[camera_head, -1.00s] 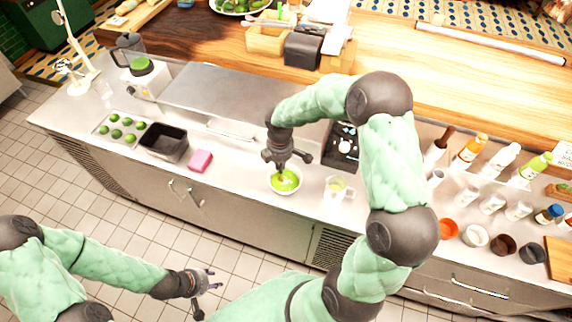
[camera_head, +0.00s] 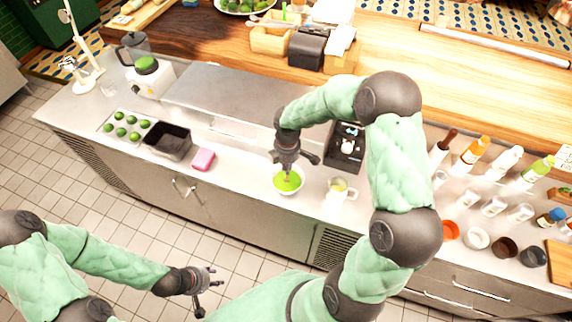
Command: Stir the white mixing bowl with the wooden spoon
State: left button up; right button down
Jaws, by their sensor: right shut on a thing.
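The white mixing bowl (camera_head: 289,191) stands on the metal counter and holds bright green contents. My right gripper (camera_head: 288,166) is directly above the bowl, pointing down, its fingers shut on a thin thing that reaches down into the green. I take this to be the wooden spoon; most of it is hidden by the gripper and the contents. My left gripper (camera_head: 208,288) is low at the front, over the floor, away from the counter. Its fingers are spread and it is empty.
A glass jug (camera_head: 339,188) stands just right of the bowl. A pink sponge (camera_head: 203,160) and a black tub (camera_head: 168,140) are to the left. A dark scale-like device (camera_head: 345,148) is behind. Bottles and small cups (camera_head: 476,237) crowd the right.

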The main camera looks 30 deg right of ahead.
jog(key=shift+r, duration=0.15)
jog(key=shift+r+p, duration=2.15)
jog(key=shift+r, duration=0.55)
jog(key=shift+r+p, duration=1.85)
jog(key=shift+r, duration=0.7)
jog(key=shift+f, duration=0.1)
